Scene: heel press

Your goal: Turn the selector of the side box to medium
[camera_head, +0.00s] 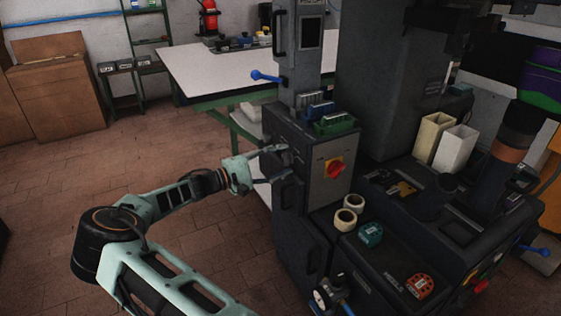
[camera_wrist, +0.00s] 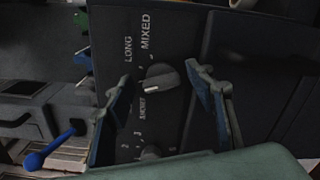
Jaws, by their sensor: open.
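The side box (camera_head: 318,190) is a dark cabinet on the left of the machine. In the wrist view its dark face (camera_wrist: 110,45) carries a round grey selector knob (camera_wrist: 162,78) with a pale pointer mark. White labels around it read LONG, MIXED and what looks like SHORT; I see no label reading medium. A second knob (camera_wrist: 151,153) with numerals beside it is partly hidden by my gripper. My gripper (camera_wrist: 161,76) is open, with one finger on each side of the selector knob; contact cannot be told. In the head view my gripper (camera_head: 279,163) is at the box's left face.
A red rotary switch (camera_head: 335,167) on a yellow plate sits on the box's front. Blue and green trays (camera_head: 334,123) stand on top. Tape rolls (camera_head: 345,219) lie on the machine's ledge. The floor at left is clear.

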